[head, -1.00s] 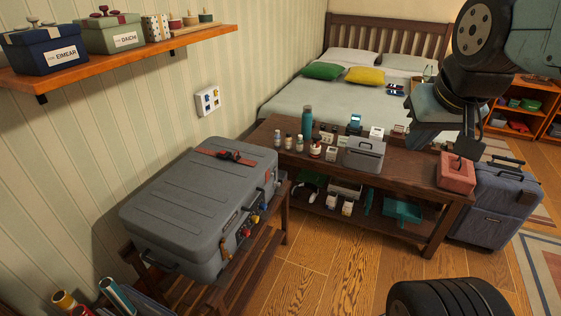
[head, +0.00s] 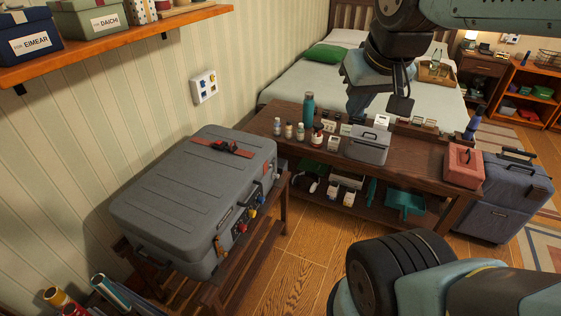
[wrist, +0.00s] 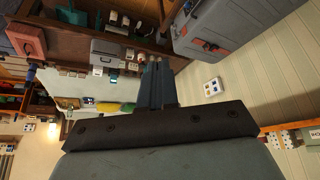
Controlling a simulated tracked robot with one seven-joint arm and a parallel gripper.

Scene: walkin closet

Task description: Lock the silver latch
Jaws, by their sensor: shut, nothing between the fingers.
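The grey hard case (head: 190,190) lies flat on a dark wooden rack, with a red strap (head: 225,147) over its lid. Small red, yellow and blue fittings (head: 253,213) and a brown tag (head: 219,247) are on its front side. I cannot single out the silver latch among them at this size. My gripper (head: 358,108) is shut and empty, high up over the far side of the wooden bench, right of the case and well apart from it. In the wrist view, the closed fingers (wrist: 157,85) point toward the bench and case (wrist: 215,28).
The wooden bench (head: 410,160) holds bottles, small boxes, a grey box (head: 367,146) and a red box (head: 464,165). A blue suitcase (head: 505,195) stands at its right. A shelf (head: 120,40) juts from the wall above the case. Floor is open before the bench.

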